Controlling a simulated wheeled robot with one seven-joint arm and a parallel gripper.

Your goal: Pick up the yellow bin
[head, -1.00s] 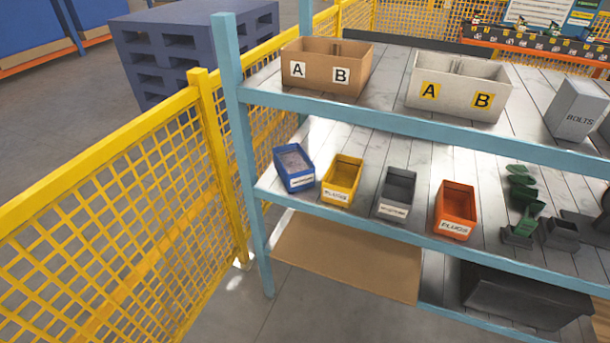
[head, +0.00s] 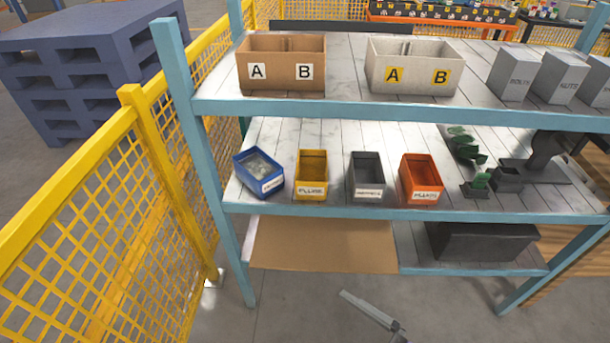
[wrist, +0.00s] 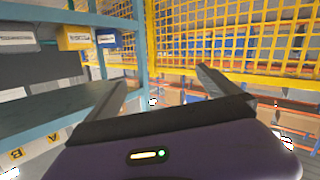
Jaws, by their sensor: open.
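The yellow bin (head: 312,175) stands upright on the middle shelf (head: 330,213), between the blue bin (head: 259,171) and the grey bin (head: 368,177). It looks empty and has a white label on its front. In the wrist view, which appears upside down, the yellow bin (wrist: 76,38) is at the upper left. My gripper (wrist: 162,77) is open, with nothing between its fingers, and apart from the bin. In the head view, a pale grey bar at the bottom edge looks like part of my gripper, low in front of the shelf.
An orange bin (head: 422,178) stands right of the grey bin. A brown box (head: 282,65) and a white box (head: 412,67) are on the shelf above. A blue upright (head: 205,160) and yellow mesh fence (head: 95,235) bound the left. The floor in front is open.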

